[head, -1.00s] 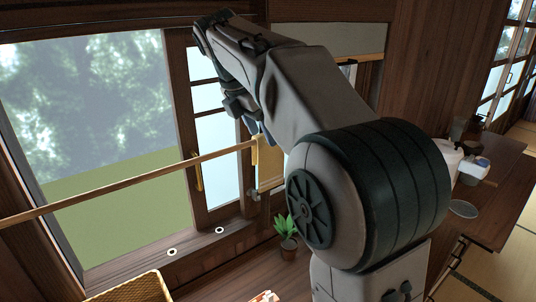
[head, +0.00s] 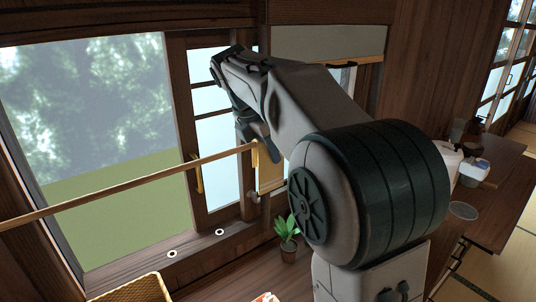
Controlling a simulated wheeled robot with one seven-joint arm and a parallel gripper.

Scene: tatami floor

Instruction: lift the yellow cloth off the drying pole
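The yellow cloth (head: 269,168) hangs over the right part of the wooden drying pole (head: 130,185), which runs in front of the window. My arm reaches over from the right. My gripper (head: 268,150) points down at the cloth's upper edge, next to the pole. Its fingers are small and partly hidden by my arm, so I cannot tell whether they are open or shut, or whether they touch the cloth. The right side of the cloth is partly hidden behind my arm.
A potted plant (head: 288,238) stands below the cloth. A wicker basket (head: 135,288) is at the bottom left. A wooden counter (head: 492,205) with a white container (head: 474,171) and other items is at the right. The window frame stands close behind the pole.

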